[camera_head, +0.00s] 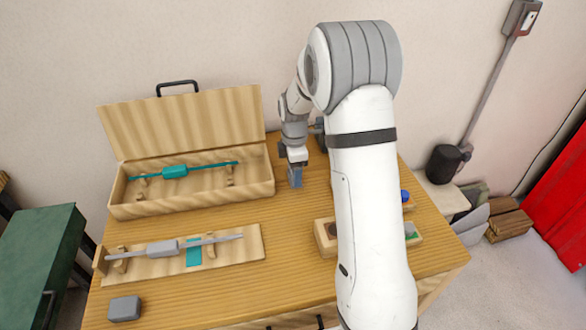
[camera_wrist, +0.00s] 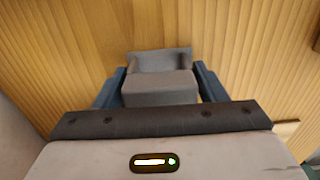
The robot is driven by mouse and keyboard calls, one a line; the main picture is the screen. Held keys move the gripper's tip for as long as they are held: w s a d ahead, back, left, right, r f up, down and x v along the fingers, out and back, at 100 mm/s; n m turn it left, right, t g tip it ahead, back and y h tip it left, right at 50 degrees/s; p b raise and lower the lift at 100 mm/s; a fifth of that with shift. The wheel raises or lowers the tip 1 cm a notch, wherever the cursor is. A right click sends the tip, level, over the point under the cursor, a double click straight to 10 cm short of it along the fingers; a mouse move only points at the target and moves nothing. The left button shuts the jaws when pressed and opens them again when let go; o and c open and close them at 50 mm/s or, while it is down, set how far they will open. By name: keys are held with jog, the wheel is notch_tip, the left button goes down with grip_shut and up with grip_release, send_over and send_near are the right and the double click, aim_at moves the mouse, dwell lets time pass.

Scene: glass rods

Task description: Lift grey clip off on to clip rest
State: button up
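A light grey clip-like block (camera_head: 163,248) sits around the middle of a grey rod (camera_head: 222,239), which lies across wooden supports on a board (camera_head: 235,257). A separate grey block (camera_head: 125,308) lies on the table at the front left; I cannot tell if it is the clip rest. My gripper (camera_head: 295,177) points down above the table, right of the open case and away from the rod. In the wrist view, my gripper's blue fingers (camera_wrist: 160,74) stand apart, with a grey boxy shape (camera_wrist: 160,88) between them. I cannot tell whether that shape is held or belongs to the gripper.
The open wooden case (camera_head: 262,186) holds a teal rod with a teal block (camera_head: 175,172). A small wooden holder (camera_head: 325,239) stands at the right, partly hidden by my arm. A teal patch (camera_head: 194,253) is on the board. The table between board and holder is clear.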

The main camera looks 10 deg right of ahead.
jog(key=o, duration=0.3)
notch_tip(320, 180, up, 8)
jog(key=s+r+m+t, duration=0.1)
jog(key=s+r+m, duration=0.2)
jog(key=s+m, duration=0.6)
jog(key=s+r+m+t, duration=0.1)
jog(key=s+r+m, duration=0.3)
jog(key=s+m, duration=0.5)
jog(key=shift+s+a+r+t, duration=0.15)
jog(key=shift+s+t, duration=0.15)
jog(key=shift+s, duration=4.95)
